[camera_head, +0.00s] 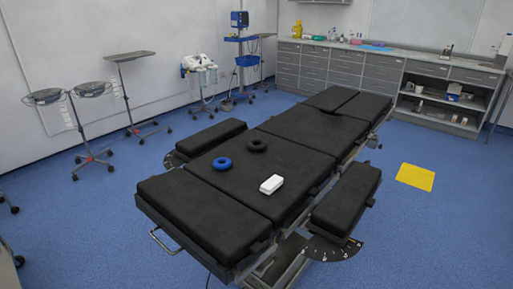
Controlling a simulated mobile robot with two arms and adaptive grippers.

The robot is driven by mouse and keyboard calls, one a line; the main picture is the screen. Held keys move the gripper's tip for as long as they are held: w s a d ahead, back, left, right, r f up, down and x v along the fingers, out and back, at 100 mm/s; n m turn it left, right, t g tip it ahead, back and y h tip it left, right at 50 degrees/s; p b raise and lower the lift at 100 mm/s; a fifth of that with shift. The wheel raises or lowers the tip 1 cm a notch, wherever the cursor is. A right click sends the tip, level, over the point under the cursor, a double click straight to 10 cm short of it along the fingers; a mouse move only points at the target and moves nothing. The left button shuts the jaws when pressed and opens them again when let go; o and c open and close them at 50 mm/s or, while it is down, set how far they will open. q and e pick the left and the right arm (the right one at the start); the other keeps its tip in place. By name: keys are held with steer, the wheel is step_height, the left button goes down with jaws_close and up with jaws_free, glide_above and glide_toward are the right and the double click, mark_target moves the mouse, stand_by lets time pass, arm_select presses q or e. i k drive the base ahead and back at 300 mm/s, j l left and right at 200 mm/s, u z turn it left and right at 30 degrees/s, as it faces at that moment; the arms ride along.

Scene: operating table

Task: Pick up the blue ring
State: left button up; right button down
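A blue ring (222,163) lies flat on the black padded operating table (225,182), towards the left side of its middle section. A black ring (257,145) lies behind it and to the right, apart from it. A white box-shaped object (271,184) lies in front and to the right of the blue ring, also apart from it. Nothing covers the blue ring. Neither of my grippers shows in the head view.
Padded side boards (345,197) stick out beside the table. Wheeled stands (76,115) and a trolley (241,60) stand at the back left. Grey cabinets (340,65) line the back wall. A yellow square (415,177) lies on the open blue floor at right.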

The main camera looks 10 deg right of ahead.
mark_target(217, 165)
steer(key=i+l, duration=0.15)
steer(key=l, duration=0.15)
steer(key=i+l+u, duration=0.15)
steer(key=l, duration=0.15)
steer(key=i+l, duration=0.15)
steer(key=l, duration=0.15)
steer(key=i+l+u, duration=0.1)
steer(key=l, duration=0.2)
